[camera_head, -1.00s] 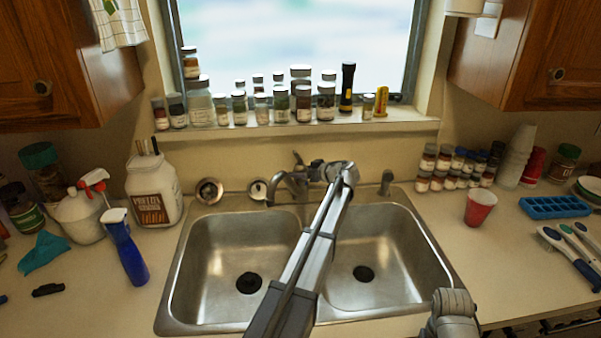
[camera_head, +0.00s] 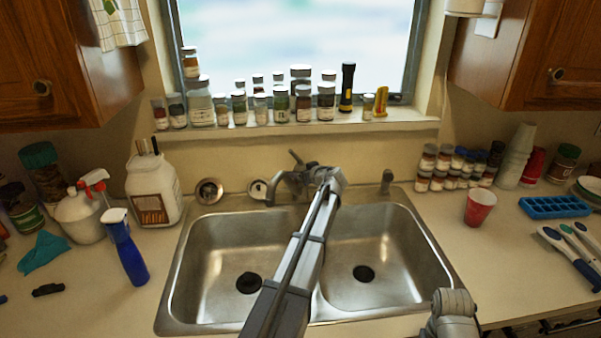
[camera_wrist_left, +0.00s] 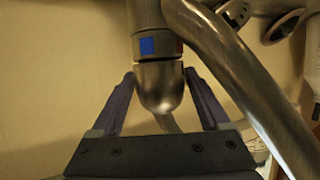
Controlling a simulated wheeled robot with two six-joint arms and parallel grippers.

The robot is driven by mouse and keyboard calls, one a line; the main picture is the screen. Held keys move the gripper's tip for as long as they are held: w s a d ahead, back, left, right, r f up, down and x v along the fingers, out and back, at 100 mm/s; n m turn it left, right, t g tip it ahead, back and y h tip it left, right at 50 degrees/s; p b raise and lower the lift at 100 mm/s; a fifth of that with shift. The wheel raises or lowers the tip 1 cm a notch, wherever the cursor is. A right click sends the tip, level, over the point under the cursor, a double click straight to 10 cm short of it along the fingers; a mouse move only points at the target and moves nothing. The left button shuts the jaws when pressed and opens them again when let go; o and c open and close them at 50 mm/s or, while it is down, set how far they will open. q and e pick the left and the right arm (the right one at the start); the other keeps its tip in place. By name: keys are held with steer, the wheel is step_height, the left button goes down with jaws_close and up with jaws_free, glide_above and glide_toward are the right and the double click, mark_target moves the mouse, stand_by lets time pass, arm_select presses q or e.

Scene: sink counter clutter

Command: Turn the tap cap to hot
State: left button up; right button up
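The tap (camera_head: 275,187) is a brushed metal faucet at the back of the sink, with a thin lever (camera_head: 295,158) pointing up and left. In the left wrist view the tap cap (camera_wrist_left: 158,88) is a rounded metal end. Beside it is a collar with a blue mark (camera_wrist_left: 147,46) and a partly visible red mark (camera_wrist_left: 179,45). My left gripper (camera_wrist_left: 160,73) is open, its two dark fingers on either side of the cap, with gaps showing. In the head view the left gripper (camera_head: 314,172) is beside the tap, its fingers hard to see.
The curved spout (camera_wrist_left: 235,75) passes close to my left gripper's right finger. The double sink (camera_head: 215,235) lies below my arm. A blue spray bottle (camera_head: 128,250) and white jug (camera_head: 153,190) stand left. A red cup (camera_head: 479,207) stands right. Jars line the sill.

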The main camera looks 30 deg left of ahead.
arm_select(q)
steer(key=shift+r, duration=0.1)
steer(key=p+v, duration=0.3)
steer(key=v, duration=0.4)
steer(key=shift+s+d, duration=0.15)
steer(key=shift+d, duration=0.2)
steer(key=shift+r, duration=0.2)
